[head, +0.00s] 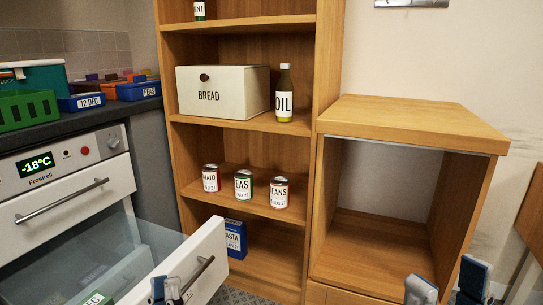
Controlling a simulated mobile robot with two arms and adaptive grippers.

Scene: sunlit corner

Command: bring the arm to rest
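My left gripper (166,291) shows only its tips at the bottom edge, in front of the open drawer's front panel (185,265). Its two tips look close together; I cannot tell whether they are shut or hold anything. My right gripper (446,285) is at the bottom right, in front of the open wooden cabinet (405,115). Its two blue-and-grey fingertips are well apart, with nothing visible between them. Both arms are otherwise out of view below the frame.
The freezer drawer stands pulled out at lower left, a green-labelled box (97,299) inside. The shelf unit (250,120) holds a bread box (223,92), oil bottle (284,95), several cans and a pasta box (235,240). Crates (28,108) stand on the left counter. The cabinet's compartment is empty.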

